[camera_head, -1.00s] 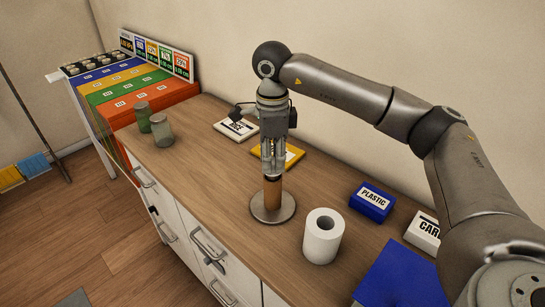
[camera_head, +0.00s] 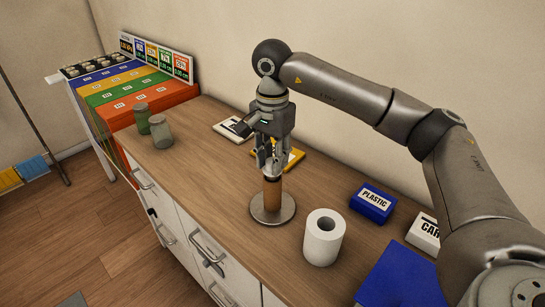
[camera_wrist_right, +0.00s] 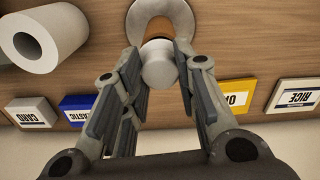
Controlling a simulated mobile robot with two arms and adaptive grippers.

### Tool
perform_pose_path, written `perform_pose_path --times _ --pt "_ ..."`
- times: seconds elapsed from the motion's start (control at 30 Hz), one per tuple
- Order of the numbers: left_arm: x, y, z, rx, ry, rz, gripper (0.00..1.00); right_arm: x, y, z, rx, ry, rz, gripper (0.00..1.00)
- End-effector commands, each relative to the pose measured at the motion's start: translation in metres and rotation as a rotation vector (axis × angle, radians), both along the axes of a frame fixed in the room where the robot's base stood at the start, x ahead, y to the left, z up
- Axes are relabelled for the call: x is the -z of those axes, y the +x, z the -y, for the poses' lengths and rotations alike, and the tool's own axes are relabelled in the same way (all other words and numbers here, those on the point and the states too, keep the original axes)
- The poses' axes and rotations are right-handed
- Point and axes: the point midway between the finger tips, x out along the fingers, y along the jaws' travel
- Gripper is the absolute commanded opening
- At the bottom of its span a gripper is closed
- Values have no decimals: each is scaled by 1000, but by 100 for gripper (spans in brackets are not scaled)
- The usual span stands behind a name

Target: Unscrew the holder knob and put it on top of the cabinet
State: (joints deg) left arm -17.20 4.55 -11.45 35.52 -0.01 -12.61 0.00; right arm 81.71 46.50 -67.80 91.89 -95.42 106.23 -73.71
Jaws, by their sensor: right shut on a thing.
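The holder has a round grey metal base (camera_head: 272,213) and a short brown upright post (camera_head: 272,195), standing on the wooden cabinet top (camera_head: 225,185). Its pale, rounded knob (camera_wrist_right: 158,66) is at the top of the post in the right wrist view. My right gripper (camera_head: 270,166) comes down from above over the post and is shut on the knob, with a finger on each side of it (camera_wrist_right: 160,62). In the head view the fingers mostly hide the knob. My left gripper is not in view.
A white paper roll (camera_head: 323,240) stands right of the holder. Blue (camera_head: 371,202), white (camera_head: 424,234) and yellow (camera_head: 293,158) labelled boxes lie toward the wall. Two jars (camera_head: 161,132) stand at left. The cabinet top between jars and holder is bare.

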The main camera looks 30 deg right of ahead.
Motion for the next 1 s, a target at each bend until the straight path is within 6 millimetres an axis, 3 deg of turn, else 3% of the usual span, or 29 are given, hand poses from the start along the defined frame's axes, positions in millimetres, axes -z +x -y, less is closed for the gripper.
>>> perform_pose_path --times 0.03,0.07,0.13,0.57,1.0 --pt "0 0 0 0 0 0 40 2 -1 -1 -2 0 -6 7" --pt "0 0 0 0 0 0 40 2 -1 -1 -2 0 -6 30" --pt "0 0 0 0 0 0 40 2 -1 -1 -1 0 -6 38" --pt "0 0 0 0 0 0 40 2 0 -1 47 0 -3 38" --pt "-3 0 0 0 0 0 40 1 0 -1 552 0 -3 38"
